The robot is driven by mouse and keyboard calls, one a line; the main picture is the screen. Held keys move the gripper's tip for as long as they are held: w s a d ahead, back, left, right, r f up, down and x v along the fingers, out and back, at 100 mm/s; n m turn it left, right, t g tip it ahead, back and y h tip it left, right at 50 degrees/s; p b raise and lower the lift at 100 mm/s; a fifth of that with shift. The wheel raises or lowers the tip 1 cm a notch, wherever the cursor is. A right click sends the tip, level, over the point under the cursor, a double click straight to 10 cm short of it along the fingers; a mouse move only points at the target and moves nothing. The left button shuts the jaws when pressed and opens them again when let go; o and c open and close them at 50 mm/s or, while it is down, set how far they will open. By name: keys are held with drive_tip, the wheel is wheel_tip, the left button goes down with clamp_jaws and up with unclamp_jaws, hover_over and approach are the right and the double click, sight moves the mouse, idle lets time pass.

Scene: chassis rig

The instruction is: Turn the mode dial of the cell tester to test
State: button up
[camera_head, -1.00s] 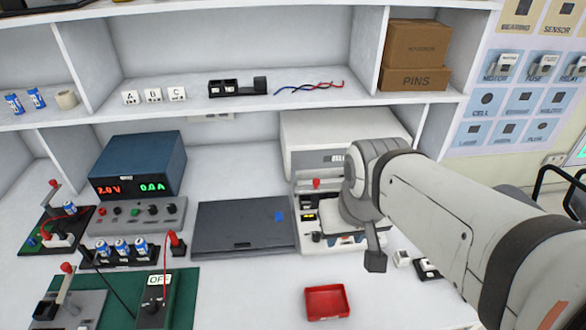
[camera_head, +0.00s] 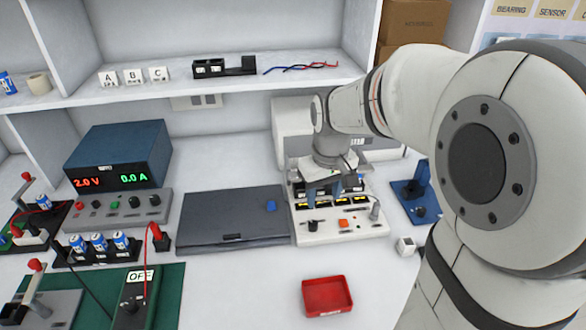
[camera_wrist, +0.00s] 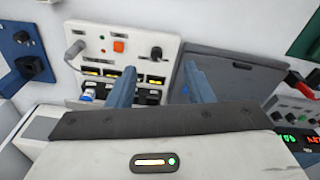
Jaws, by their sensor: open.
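The cell tester (camera_head: 300,237) is a white panel unit behind and right of the red tray. A blue cell (camera_wrist: 87,95) lies in the tester's slot row. My gripper (camera_head: 325,200) is open above the tester; in the wrist view its fingers (camera_wrist: 160,70) straddle the dial's line, apart from it.
A dark closed case (camera_head: 225,235) lies directly left of the tester. A red tray (camera_head: 327,297) stands in front, a blue fixture (camera_head: 412,190) and a small white block (camera_head: 405,246) to the right. A shelf (camera_head: 220,90) runs above. The bench around the red tray is clear.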

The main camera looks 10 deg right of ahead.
drive_tip(key=n+g+b, duration=0.1)
drive_tip(key=n+b, duration=0.1)
drive_tip(key=b, duration=0.1)
hover_over(314, 222)
wheel_tip(314, 222, down, 10)
drive_tip(key=shift+a+f, duration=0.15)
wheel_tip(314, 222, down, 8)
drive_tip(key=shift+r+b, duration=0.25)
drive_tip(key=shift+b, duration=0.3)
drive_tip(key=shift+c, duration=0.4)
drive_tip(key=c, duration=0.9)
drive_tip(key=shift+m, duration=0.3)
